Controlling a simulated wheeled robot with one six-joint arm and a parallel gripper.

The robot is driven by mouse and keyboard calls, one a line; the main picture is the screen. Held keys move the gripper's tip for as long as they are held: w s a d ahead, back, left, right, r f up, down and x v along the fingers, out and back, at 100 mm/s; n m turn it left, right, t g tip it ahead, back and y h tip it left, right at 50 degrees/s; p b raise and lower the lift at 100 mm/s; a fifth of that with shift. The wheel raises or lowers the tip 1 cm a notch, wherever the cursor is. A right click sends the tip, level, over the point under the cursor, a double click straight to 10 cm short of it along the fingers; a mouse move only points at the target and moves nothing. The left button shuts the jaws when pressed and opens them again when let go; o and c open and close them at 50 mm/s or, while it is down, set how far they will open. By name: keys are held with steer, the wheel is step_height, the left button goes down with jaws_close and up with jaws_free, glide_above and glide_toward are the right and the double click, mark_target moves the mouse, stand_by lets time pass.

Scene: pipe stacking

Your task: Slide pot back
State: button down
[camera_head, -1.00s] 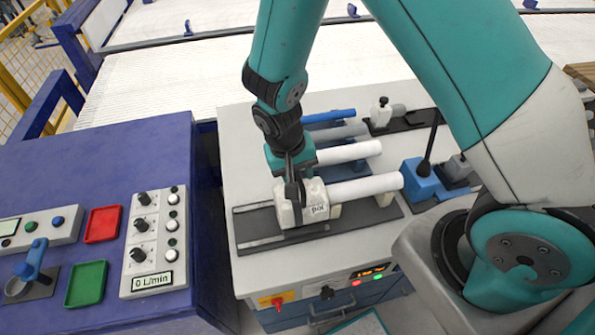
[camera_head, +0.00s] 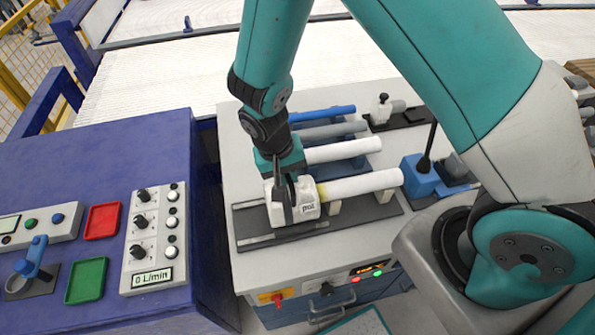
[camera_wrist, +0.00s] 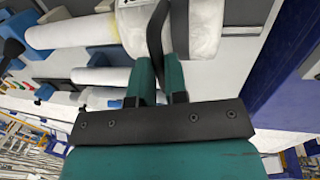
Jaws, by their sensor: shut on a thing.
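The pot is a white block marked "pot" (camera_head: 306,208) on a dark rail plate (camera_head: 256,229) at the front of the bench. My gripper (camera_head: 284,200) reaches down from above and is shut on the pot's upper left part. A white pipe (camera_head: 362,186) lies level to the right of the pot on small supports. Its left end is yellowish and shows close to the pot; I cannot tell whether they touch. In the wrist view the pot (camera_wrist: 185,30) is at the top, with my gripper's fingers (camera_wrist: 157,30) across it.
Behind lie another white pipe (camera_head: 342,150), a grey pipe (camera_head: 330,131) and a blue pipe (camera_head: 322,113). A blue block with a dark lever (camera_head: 422,178) stands to the right. The blue console (camera_head: 60,170) to the left has red and green trays and a "0 L/min" panel.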

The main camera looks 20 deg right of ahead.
steer(key=w+a+b, duration=0.1)
steer(key=a, duration=0.7)
steer(key=shift+w, duration=0.3)
steer(key=shift+a, duration=0.1)
steer(key=c, duration=1.1)
jaws_free()
steer(key=shift+a, duration=0.1)
steer(key=shift+c, duration=0.2)
steer(key=b+v, duration=0.3)
steer(key=v, duration=1.4)
steer(key=shift+d+r+b, duration=0.25)
steer(key=shift+r+b, duration=0.05)
steer(key=shift+b, duration=0.05)
